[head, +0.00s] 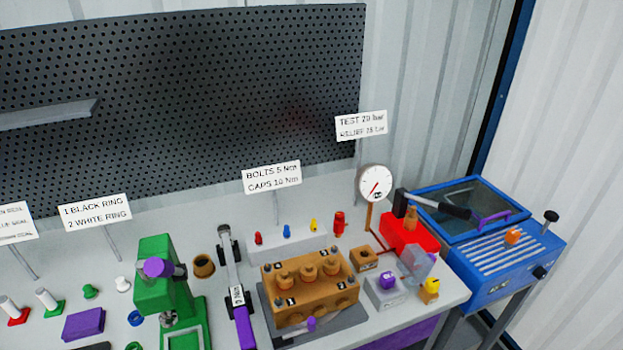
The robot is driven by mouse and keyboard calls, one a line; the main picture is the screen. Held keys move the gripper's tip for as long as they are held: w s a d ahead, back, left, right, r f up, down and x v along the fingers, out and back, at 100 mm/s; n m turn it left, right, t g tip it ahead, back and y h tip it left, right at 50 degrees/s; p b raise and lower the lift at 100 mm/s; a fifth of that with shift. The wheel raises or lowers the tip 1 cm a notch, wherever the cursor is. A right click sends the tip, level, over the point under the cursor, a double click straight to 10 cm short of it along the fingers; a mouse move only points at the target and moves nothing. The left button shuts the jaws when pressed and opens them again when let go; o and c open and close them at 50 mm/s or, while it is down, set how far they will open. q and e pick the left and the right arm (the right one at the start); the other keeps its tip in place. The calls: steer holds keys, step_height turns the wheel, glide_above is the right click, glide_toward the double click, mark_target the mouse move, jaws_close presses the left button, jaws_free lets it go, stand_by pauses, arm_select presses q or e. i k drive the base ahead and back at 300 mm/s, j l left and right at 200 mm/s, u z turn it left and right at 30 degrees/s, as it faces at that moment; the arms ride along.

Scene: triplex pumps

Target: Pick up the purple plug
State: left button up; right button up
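A small rounded purple piece (387,280), which looks like the purple plug, sits on top of a light grey block (386,294) on the right part of the bench. A clear tilted panel (418,263) stands just right of it. Neither of my grippers is in the head view, so I cannot see how they are set.
A brass pump block (310,287) lies left of the grey block. A small brown block (364,259) and a red unit with a gauge (375,184) stand behind. A yellow piece (429,289) is close on the right, then a blue tank (510,275). A green press (163,280) stands left.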

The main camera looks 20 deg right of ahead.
mark_target(387, 280)
steer(key=l+u, duration=0.2)
steer(key=l, duration=2.15)
